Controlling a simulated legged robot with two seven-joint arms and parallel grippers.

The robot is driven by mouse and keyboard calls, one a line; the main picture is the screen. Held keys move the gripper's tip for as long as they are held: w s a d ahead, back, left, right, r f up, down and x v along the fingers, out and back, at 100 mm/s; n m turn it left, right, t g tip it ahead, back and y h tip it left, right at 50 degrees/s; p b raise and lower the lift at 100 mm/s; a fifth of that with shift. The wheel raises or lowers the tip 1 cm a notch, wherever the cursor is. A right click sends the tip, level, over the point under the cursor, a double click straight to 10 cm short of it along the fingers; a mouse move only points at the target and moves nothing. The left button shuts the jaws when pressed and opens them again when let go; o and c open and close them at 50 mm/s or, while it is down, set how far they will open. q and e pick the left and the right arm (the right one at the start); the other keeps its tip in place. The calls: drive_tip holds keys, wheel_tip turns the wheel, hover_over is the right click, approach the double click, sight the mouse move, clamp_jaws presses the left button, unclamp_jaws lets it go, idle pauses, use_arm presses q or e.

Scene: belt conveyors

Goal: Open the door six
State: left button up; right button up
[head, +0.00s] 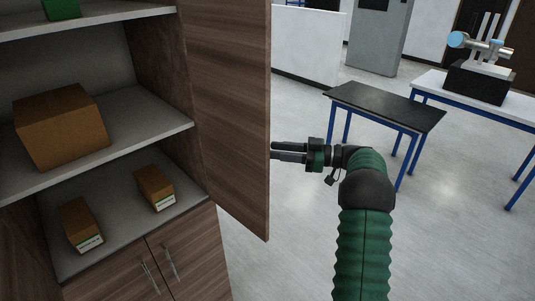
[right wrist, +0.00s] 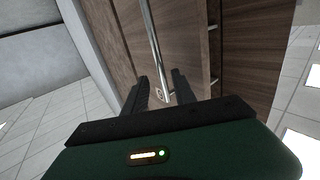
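The wooden cabinet door (head: 225,100) stands swung open at the right side of the shelves in the head view. My right gripper (head: 272,151) is at the door's outer edge, with its fingertips partly hidden behind the door. In the right wrist view, the gripper (right wrist: 160,78) has its two black fingers apart. A silver bar handle (right wrist: 152,45) on the wooden face runs down between them. I cannot tell whether the fingers touch it. No number shows on the door. My left gripper is not in view.
Open shelves hold a large brown box (head: 60,125), two small boxes (head: 80,222) (head: 154,187) and a green item (head: 62,9). Lower cabinet doors (head: 185,262) are closed. A black-topped table (head: 385,105) stands right; the floor (head: 300,200) between is clear.

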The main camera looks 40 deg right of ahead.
drive_tip(key=b+v, duration=0.4)
drive_tip(key=v, duration=0.9)
drive_tip(key=shift+d, duration=0.15)
drive_tip(key=shift+d+f, duration=0.15)
drive_tip(key=shift+f, duration=0.05)
